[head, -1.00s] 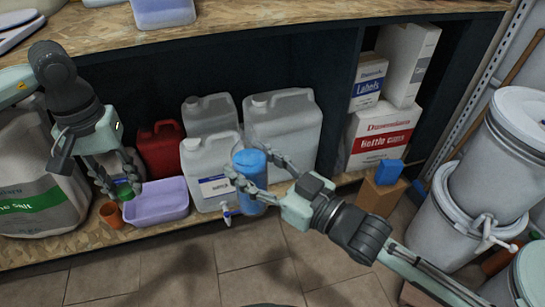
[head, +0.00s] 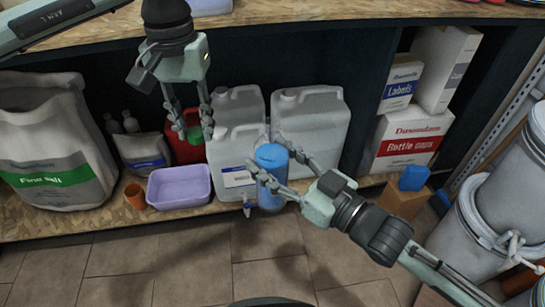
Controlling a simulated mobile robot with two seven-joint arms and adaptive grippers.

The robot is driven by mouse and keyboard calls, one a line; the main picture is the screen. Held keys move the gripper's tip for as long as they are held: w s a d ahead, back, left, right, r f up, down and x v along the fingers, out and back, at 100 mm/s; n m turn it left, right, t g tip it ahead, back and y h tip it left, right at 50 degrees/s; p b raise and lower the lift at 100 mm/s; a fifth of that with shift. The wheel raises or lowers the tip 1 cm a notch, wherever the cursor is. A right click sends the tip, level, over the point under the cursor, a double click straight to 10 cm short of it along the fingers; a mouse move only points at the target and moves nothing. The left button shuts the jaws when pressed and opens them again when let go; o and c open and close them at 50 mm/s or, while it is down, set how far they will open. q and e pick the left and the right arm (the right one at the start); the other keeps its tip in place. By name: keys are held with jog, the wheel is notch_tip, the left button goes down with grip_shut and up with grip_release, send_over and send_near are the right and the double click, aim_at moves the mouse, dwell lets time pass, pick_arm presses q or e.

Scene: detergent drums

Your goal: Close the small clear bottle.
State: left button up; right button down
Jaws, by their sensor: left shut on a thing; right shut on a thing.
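My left gripper (head: 192,134) is shut on a small green thing (head: 194,133), which looks like a cap, in front of the red canister. My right gripper (head: 268,160) is shut around a blue, bottle-like cylinder (head: 271,190) and holds it upright in front of the white jugs at the shelf's front edge. This cylinder may be the small clear bottle with blue contents; I cannot tell for sure. Its top lies lower and to the right of the green thing, clearly apart from it. Whether its mouth is open is too small to tell.
A lilac tub (head: 179,186) and an orange cup (head: 134,195) stand on the lower shelf (head: 70,222). A white jug with a tap (head: 236,160) is close behind the blue cylinder. A large bag (head: 50,140) stands left, cartons (head: 410,135) right. The floor (head: 190,262) in front is clear.

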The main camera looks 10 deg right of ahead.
aim_at(271, 137)
pick_arm(q)
jog(key=s+d+r+m, duration=0.3)
jog(key=d+r, duration=0.8)
jog(key=d, duration=0.2)
jog(key=shift+s+r, duration=0.3)
jog(key=shift+s, duration=0.05)
jog(key=shift+d+f, duration=0.1)
jog(key=shift+f, duration=1.95)
jog(key=shift+r, duration=0.1)
jog(key=shift+f, duration=0.85)
jog(key=shift+f, duration=0.6)
jog(key=shift+m, duration=0.3)
